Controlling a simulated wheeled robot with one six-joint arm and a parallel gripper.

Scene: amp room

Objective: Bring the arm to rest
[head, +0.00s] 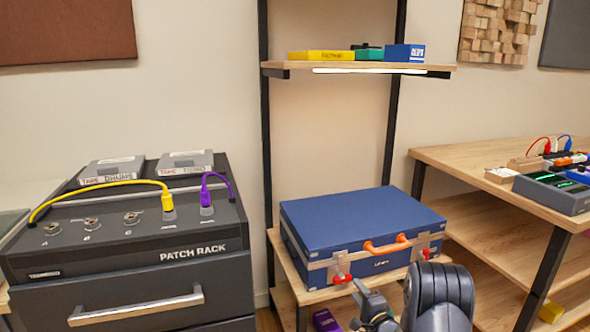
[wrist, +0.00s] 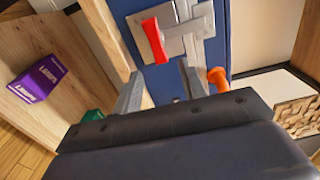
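My gripper (wrist: 162,85) shows in the wrist view with its two grey fingers apart and nothing between them. In the head view my gripper (head: 362,292) is low, in front of the blue case (head: 355,225) and near its front latches. The case is shut and lies flat on a low wooden shelf. In the wrist view the case (wrist: 220,65) is just beyond the fingers, with a red-tipped latch (wrist: 156,48) near them. I cannot tell whether a finger touches the case.
A patch rack (head: 130,245) with yellow and purple cables stands left. A wooden table (head: 480,160) with devices stands right. An upper shelf (head: 360,68) holds small boxes. A purple box (head: 326,320) lies low beside my gripper and also shows in the wrist view (wrist: 38,77).

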